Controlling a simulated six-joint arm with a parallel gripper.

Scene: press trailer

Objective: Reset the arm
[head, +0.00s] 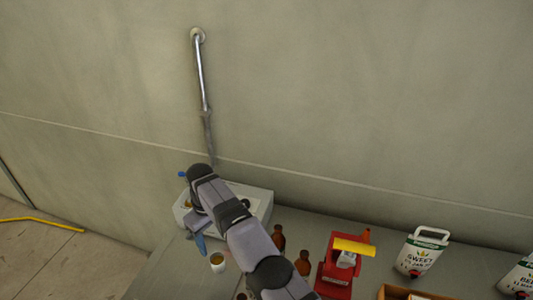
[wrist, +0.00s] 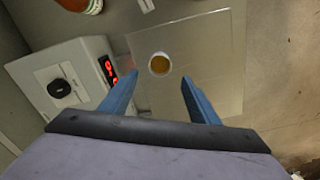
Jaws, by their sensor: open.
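My arm reaches over the grey table from the lower middle of the head view. My gripper (wrist: 158,98) shows two blue fingers spread apart with nothing between them in the wrist view. In the head view the gripper (head: 201,243) points down near the table's left end. A small cup (wrist: 159,64) with amber contents stands beyond the fingertips, apart from them. The cup also shows in the head view (head: 217,262). A white device (wrist: 62,84) with a black knob and a red lit display sits to the left in the wrist view. My arm partly hides it in the head view.
Brown bottles (head: 278,237) stand right of my arm. A red machine with a yellow top (head: 337,272) is further right. A white jug (head: 422,251) and a wooden box (head: 393,292) follow. A metal pipe (head: 203,80) runs down the wall behind.

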